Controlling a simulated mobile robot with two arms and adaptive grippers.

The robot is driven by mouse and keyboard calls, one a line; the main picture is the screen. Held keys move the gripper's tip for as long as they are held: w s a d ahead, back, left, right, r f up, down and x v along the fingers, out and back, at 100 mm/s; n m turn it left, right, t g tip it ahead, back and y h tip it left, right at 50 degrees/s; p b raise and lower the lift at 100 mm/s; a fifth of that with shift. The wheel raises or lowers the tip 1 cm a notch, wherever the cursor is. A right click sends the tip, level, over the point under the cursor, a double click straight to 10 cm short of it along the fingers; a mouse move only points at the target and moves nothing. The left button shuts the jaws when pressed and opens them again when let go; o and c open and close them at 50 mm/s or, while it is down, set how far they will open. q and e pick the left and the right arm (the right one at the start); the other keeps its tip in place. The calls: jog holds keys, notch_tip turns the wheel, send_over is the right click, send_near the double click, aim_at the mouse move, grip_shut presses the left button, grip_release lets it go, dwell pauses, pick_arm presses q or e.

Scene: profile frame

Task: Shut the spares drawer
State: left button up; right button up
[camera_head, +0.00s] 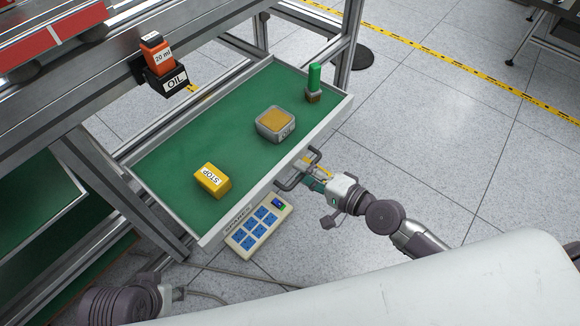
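The spares drawer (325,117) is pulled out from the metal frame, with a green floor and a pale front marked SPARES. Its dark bar handle (284,186) is on the front. My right gripper (309,174) is at the handle from the right; whether its fingers touch or enclose the bar is unclear. In the drawer are a yellow STOP box (212,180), a grey tin with an orange top (275,124) and a green-handled item (314,80). Part of my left arm shows at the lower left; its gripper's fingers cannot be made out.
A power strip with blue sockets (259,226) lies on the floor below the drawer front, with cables nearby. A black OIL holder (166,82) with an orange 20 ml item (155,52) is on the frame rail. Open tiled floor lies right, crossed by yellow tape (455,66).

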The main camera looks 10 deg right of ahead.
jog(key=shift+w+a, duration=0.2)
pick_arm(q)
jog(key=shift+w+a+r, duration=0.1)
jog(key=shift+a+r, duration=0.05)
jog(key=shift+a, duration=0.1)
pick_arm(e)
jog(key=shift+d, duration=0.1)
grip_shut()
